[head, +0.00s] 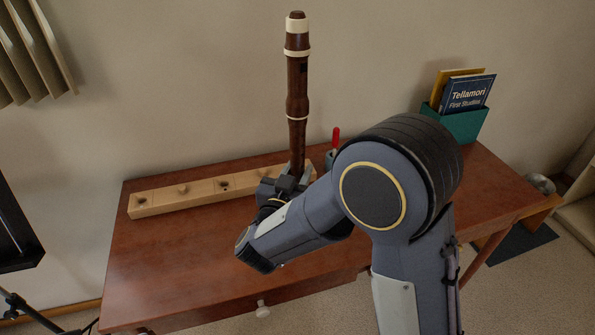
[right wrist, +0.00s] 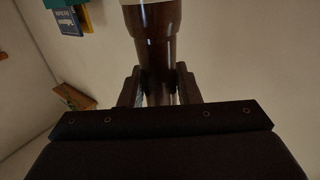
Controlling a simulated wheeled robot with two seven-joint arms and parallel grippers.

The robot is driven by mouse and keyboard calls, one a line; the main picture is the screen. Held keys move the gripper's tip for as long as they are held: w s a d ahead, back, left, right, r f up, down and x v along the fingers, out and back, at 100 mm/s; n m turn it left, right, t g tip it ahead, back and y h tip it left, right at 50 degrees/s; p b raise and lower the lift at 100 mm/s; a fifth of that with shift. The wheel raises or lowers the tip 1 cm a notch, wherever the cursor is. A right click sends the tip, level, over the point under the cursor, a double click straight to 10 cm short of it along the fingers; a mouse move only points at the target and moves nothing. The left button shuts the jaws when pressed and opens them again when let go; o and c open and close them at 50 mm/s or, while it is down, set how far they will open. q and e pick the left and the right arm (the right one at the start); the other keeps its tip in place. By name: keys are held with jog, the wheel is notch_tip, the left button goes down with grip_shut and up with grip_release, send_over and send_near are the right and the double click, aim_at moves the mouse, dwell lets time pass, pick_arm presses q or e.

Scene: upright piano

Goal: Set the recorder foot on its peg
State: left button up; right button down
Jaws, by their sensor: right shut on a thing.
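A dark brown recorder (head: 297,100) with cream rings stands upright in the head view, over the right part of a pale wooden peg rail. My right gripper (head: 288,182) is shut on the recorder's lower part. In the right wrist view the brown recorder body (right wrist: 155,50) rises between the two fingers (right wrist: 158,88). The peg rail (head: 160,201) lies along the back of the table, with several round pegs or holes on its top. The recorder's lower end is hidden by my gripper, so I cannot tell whether it touches the rail. My left gripper is not in view.
The reddish wooden table (head: 190,265) is clear in front of the rail. A red-handled item (head: 335,137) stands behind my arm. A green box (head: 462,122) with books (head: 467,93) stands at the back right. A dark stand (head: 15,230) is at the left edge.

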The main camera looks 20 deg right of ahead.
jog(key=c, duration=1)
grip_release()
jog(key=shift+f, duration=0.1)
jog(key=v, duration=0.7)
jog(key=shift+s+a, duration=0.25)
jog(key=shift+s, duration=0.05)
jog(key=shift+f, duration=0.1)
